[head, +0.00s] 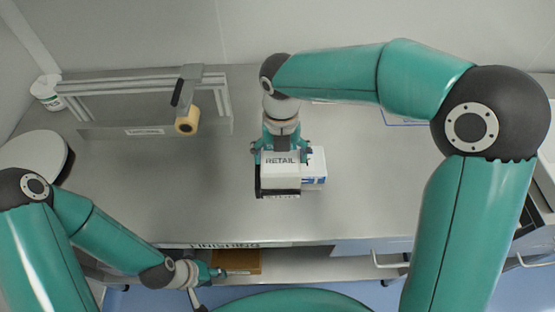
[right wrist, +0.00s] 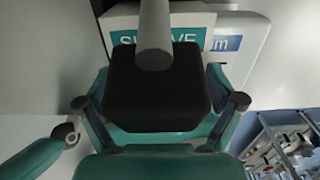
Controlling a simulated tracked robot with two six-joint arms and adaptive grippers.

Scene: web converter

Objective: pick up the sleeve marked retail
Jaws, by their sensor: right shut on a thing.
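The white sleeve marked RETAIL (head: 280,160) is in my right gripper (head: 282,152), in the middle of the head view. The gripper is shut on it from the back, and a dark band shows along its front edge. I cannot tell how far it is above the worktop. In the right wrist view, a white surface with a teal label reading partly "S…VE" (right wrist: 128,38) shows behind a dark block and my fingers. My left gripper (head: 208,280) is low at the worktop's front edge, too small to tell open or shut.
A white box with a blue label (head: 316,165) sits close behind and right of the sleeve. A metal frame (head: 140,82) with a tan roll (head: 187,122) stands at the back left. A white disc (head: 38,155) and white tub (head: 46,92) are far left. The worktop (head: 370,190) is clear at right.

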